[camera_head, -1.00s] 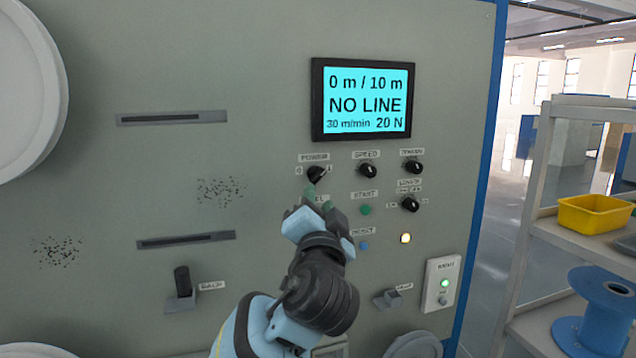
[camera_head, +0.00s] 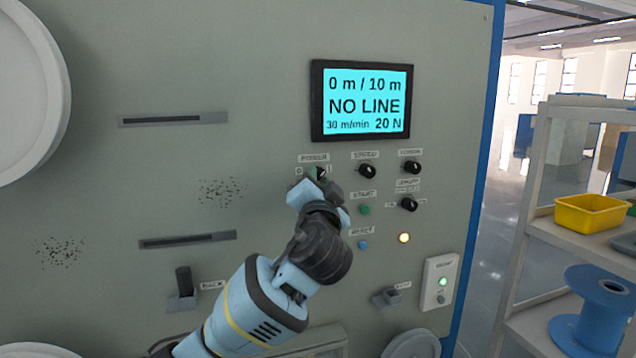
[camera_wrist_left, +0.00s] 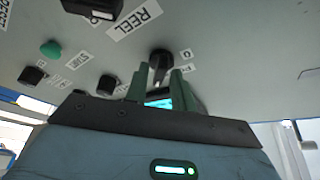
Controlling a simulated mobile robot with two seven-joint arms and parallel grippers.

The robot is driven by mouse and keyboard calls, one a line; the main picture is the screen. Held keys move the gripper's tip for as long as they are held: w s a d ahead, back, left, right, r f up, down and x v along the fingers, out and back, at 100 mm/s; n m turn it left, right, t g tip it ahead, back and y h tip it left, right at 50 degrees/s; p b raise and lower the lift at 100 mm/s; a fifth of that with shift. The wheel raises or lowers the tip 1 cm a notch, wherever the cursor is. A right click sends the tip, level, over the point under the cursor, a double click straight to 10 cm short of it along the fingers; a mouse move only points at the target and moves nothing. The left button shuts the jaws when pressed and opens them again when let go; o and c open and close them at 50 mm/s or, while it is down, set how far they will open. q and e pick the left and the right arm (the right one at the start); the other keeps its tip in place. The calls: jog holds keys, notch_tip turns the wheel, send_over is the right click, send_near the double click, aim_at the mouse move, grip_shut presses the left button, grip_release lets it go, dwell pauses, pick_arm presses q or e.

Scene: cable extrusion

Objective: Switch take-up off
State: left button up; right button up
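The grey machine panel (camera_head: 255,110) carries a black rotary knob labelled POWER (camera_head: 316,172), marked 0 on its left. My left gripper (camera_head: 318,181) is at this knob and partly covers it. In the left wrist view the black knob (camera_wrist_left: 160,58) sits at the two green fingertips (camera_wrist_left: 159,77). Its handle lies between the fingers with a small gap on each side, so the gripper looks open. A label reading REEL (camera_wrist_left: 135,19) and a black control (camera_wrist_left: 92,7) beside it show in the wrist view. My arm hides them in the head view. My right gripper is not in view.
The display (camera_head: 365,102) reads NO LINE. The SPEED knob (camera_head: 367,171), other black knobs, a green START button (camera_head: 364,210) and a blue button (camera_head: 363,245) sit close to the right. A shelf (camera_head: 548,190) with a yellow bin (camera_head: 592,214) and blue spool (camera_head: 598,310) stands right.

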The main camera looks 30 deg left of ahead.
pick_arm(q)
grip_shut()
